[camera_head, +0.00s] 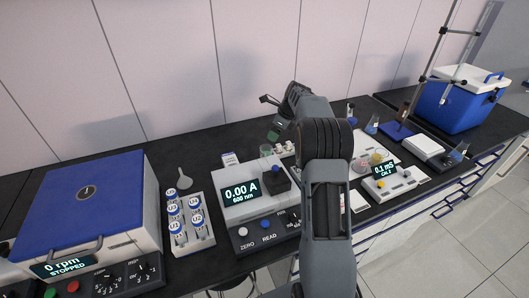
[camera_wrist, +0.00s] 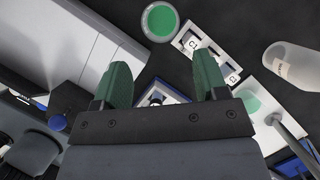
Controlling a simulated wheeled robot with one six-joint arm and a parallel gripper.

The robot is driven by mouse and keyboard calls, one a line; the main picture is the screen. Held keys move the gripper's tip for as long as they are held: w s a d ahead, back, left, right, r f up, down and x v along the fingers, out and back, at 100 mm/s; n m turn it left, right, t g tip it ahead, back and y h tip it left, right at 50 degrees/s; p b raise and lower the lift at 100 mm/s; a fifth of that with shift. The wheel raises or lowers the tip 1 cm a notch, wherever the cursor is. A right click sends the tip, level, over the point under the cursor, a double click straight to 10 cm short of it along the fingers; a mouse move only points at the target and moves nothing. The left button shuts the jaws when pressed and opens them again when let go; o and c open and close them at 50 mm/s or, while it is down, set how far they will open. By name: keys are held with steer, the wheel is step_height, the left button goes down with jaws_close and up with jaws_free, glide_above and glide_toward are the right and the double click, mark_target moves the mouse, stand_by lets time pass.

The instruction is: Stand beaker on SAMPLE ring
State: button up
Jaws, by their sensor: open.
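My gripper (camera_head: 277,129) is raised above the bench behind the photometer, partly hidden by my arm in the head view. In the wrist view my gripper (camera_wrist: 161,73) has its two green fingers spread, with nothing held between them. A round vessel with green contents (camera_wrist: 160,20) stands beyond the fingers; a small green vessel (camera_head: 265,150) also shows behind the photometer in the head view. A pale translucent vessel with a label (camera_wrist: 291,66) is at the right of the wrist view. I cannot tell which vessel is the task's beaker. No SAMPLE ring can be made out.
The photometer (camera_head: 243,195) reads 0.00 A. A rack of capped vials (camera_head: 188,222) and the blue-lidded centrifuge (camera_head: 85,205) are left of it. A meter (camera_head: 388,183) and blue cooler (camera_head: 455,105) are right.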

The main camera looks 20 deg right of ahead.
mark_target(266, 154)
steer(key=x, duration=0.7)
steer(key=shift+d+f, duration=0.2)
steer(key=shift+d, duration=0.1)
steer(key=shift+a+p+x, duration=0.15)
steer(key=shift+p+x, duration=0.3)
steer(key=shift+x, duration=0.95)
steer(key=shift+a+p+x, duration=0.15)
steer(key=shift+p+x, duration=0.25)
steer(key=shift+x, duration=1)
steer(key=shift+c, duration=0.5)
steer(key=c, duration=0.7)
steer(key=shift+r, duration=0.15)
